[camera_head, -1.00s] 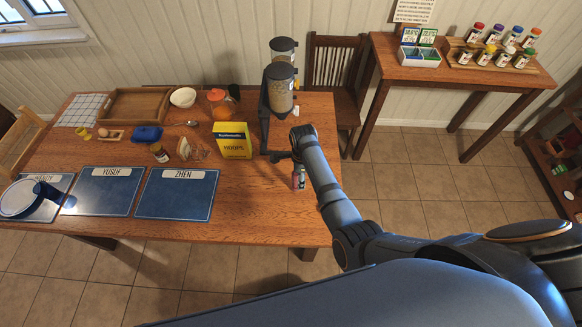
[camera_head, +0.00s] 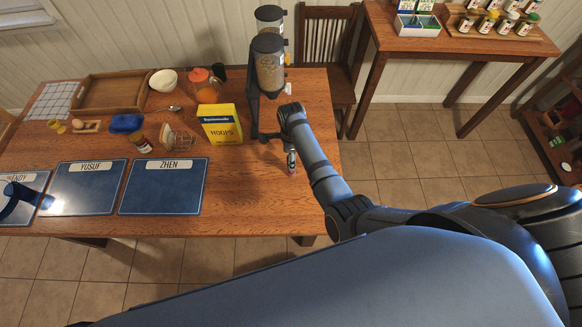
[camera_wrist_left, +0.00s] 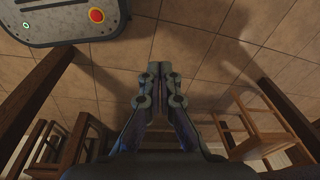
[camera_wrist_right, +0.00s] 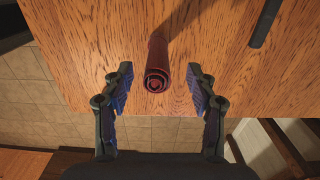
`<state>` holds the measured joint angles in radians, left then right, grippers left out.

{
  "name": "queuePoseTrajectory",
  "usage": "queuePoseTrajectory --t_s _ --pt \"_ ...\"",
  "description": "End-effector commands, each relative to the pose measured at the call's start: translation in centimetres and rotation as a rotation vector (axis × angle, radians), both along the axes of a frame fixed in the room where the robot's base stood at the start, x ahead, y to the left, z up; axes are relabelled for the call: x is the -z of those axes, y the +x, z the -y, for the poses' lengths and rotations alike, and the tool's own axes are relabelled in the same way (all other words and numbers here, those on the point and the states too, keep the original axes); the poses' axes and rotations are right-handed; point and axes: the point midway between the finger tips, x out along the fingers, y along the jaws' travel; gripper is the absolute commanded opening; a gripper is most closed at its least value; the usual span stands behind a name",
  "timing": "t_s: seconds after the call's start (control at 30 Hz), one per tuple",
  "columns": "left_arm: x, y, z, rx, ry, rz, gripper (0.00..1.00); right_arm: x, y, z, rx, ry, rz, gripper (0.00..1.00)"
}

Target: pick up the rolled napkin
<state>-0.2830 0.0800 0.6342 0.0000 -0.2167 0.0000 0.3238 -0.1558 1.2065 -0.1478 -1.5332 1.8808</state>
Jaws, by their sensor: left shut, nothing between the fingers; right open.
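The rolled napkin (camera_wrist_right: 157,65) is a dark red roll with a spiral end, lying on the wooden table (camera_wrist_right: 85,50) near its edge. In the right wrist view its spiral end faces me. My right gripper (camera_wrist_right: 158,78) is open, with one finger on each side of the napkin's near end and gaps on both sides. In the head view my right gripper (camera_head: 291,158) is over the table's right part; a small reddish bit of the napkin (camera_head: 293,173) shows at its tips. My left gripper (camera_wrist_left: 158,68) is shut and empty above the floor.
A cereal dispenser (camera_head: 268,65) and yellow hoops box (camera_head: 220,124) stand left of my right gripper. Blue placemats (camera_head: 163,187) lie along the front edge. A dark bar (camera_wrist_right: 264,24) lies right of the napkin. Chairs (camera_wrist_left: 245,125) flank my left gripper.

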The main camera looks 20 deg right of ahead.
Motion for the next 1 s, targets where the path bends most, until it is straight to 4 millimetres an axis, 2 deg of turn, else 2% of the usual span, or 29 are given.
queuePoseTrajectory --t_s 0.13,0.33,0.47,0.63,1.0 --pt "2.6 -0.6 0.0 -0.001 0.0 -0.01 0.0 2.2 -0.1 -0.1 0.0 0.001 -0.002 0.58" --pt "6.4 -3.2 0.0 -0.002 0.0 -0.05 0.0 5.2 -0.2 -0.1 0.0 0.0 0.0 0.58" --pt "6.6 -3.4 0.0 -0.002 0.0 -0.052 0.0 5.2 -0.2 -0.1 0.0 0.0 -0.001 0.58" --pt "6.3 -2.4 0.0 -0.002 0.0 -0.038 0.0 5.0 -0.2 -0.1 0.0 0.0 -0.001 0.56" --pt "6.2 -1.9 0.0 -0.001 0.0 -0.028 0.0 5.0 -0.2 -0.1 0.0 0.0 -0.001 0.06"
